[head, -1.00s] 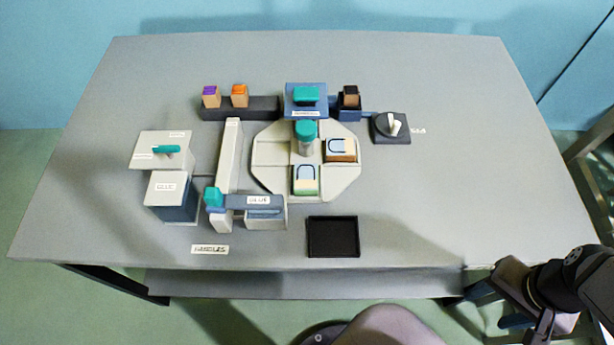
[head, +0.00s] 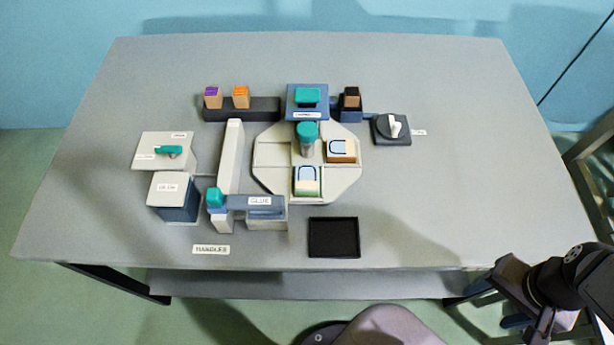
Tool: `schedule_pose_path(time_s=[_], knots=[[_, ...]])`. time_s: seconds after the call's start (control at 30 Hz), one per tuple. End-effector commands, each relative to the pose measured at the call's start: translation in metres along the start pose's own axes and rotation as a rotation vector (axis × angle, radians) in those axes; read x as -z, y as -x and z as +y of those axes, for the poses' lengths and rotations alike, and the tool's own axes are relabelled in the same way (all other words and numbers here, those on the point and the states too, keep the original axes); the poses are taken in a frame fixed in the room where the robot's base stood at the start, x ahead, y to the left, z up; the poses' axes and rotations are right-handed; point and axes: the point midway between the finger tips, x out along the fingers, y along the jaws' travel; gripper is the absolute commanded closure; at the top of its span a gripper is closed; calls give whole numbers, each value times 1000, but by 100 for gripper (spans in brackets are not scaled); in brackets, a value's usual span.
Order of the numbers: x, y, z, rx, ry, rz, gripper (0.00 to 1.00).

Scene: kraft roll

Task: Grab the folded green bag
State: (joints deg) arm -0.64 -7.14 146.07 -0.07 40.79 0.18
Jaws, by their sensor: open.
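The folded green bag (head: 307,187) appears to be the small block with a green front and a pale, blue-outlined top. It sits in the front compartment of the pale octagonal turntable (head: 346,184). My gripper (head: 521,300) is at the bottom right, off the table's front edge, open and far from the bag. Its fingers are dark and partly hard to make out. Nothing shows between them.
A teal-topped post (head: 307,133) stands at the turntable's centre, just behind the bag. The glue unit (head: 260,202) with a teal knob is close at its front left. A black tray (head: 334,251) lies in front. A dial (head: 391,129) is at right. The table's right side is clear.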

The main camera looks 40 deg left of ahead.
Motion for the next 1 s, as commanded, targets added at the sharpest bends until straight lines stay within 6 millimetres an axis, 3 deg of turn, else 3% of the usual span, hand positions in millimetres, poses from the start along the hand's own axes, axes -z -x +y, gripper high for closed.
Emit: schedule_pose_path(time_s=[0.23, 0.37, 0.53, 0.67, 0.8, 1.0], knots=[[26, 40, -17, 4, 44, 29, 39], [51, 54, -58, 9, 136, 12, 39], [74, 81, -136, 11, 278, -20, 39], [75, 100, -212, 5, 402, -48, 39], [52, 116, -295, -7, 535, -76, 39], [-3, 128, -385, -28, 684, -105, 39]])
